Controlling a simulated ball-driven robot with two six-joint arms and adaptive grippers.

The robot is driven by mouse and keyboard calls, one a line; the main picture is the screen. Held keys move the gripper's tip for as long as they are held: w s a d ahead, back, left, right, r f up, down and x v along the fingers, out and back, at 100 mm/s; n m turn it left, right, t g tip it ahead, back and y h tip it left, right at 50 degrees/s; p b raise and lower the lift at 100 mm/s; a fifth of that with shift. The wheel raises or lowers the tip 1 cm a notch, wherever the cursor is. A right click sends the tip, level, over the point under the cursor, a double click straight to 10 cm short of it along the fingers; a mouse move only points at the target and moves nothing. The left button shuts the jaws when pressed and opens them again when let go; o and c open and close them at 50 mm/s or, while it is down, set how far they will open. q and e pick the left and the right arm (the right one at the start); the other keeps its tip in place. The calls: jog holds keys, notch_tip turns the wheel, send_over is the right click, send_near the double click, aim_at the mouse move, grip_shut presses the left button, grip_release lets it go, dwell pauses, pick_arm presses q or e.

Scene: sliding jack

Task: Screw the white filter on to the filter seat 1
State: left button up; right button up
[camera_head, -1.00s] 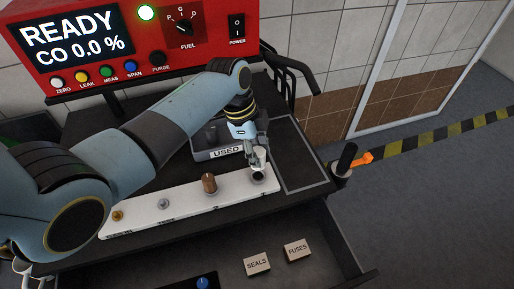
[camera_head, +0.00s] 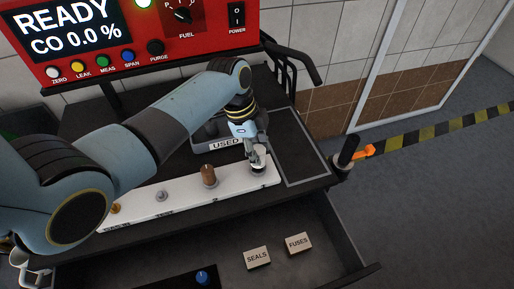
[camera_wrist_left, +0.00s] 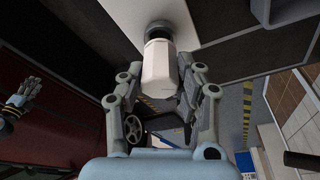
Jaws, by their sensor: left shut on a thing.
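My left gripper (camera_head: 257,158) is shut on the white filter (camera_head: 258,164) over the right end of the white rail (camera_head: 232,189). In the left wrist view the filter (camera_wrist_left: 159,66) is a white cylinder between the two fingers. Its narrower end meets or nearly meets the dark round seat (camera_wrist_left: 158,28) on the rail. I cannot tell whether the threads are engaged, and the seat's number is not readable. What seems to be my right gripper (camera_wrist_left: 27,91) shows small at the left of the wrist view; its finger state is unclear.
A brown filter (camera_head: 208,175) stands on the rail, with smaller fittings to its left. A grey bin marked USED (camera_head: 226,143) is behind. The open drawer holds SEALS (camera_head: 257,257) and FUSES (camera_head: 298,243) boxes. The red analyser (camera_head: 150,46) stands at the back.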

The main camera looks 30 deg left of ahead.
pick_arm(q)
jog(key=shift+p, duration=0.5)
dwell(0.9)
jog(key=shift+b+x, duration=0.65)
jog(key=shift+x, duration=0.2)
jog(key=shift+a, duration=0.2)
jog(key=m, duration=0.4)
jog(key=shift+w+g, duration=0.1)
jog(key=shift+g, duration=0.3)
jog(key=m+g, duration=0.1)
jog(key=m, duration=0.2)
jog(key=shift+m, duration=0.4)
jog(key=m+g, duration=0.1)
jog(key=m, duration=0.4)
jog(key=shift+w+d+m+y, duration=0.1)
jog(key=shift+d+m+y, duration=0.05)
jog(key=shift+m+y, duration=0.25)
jog(key=m, duration=0.3)
jog(key=shift+f+m+g+y, duration=0.1)
jog(key=shift+m+g+y, duration=0.2)
jog(key=shift+y, duration=0.1)
jog(key=o, duration=1.2)
jog(key=shift+o, duration=0.2)
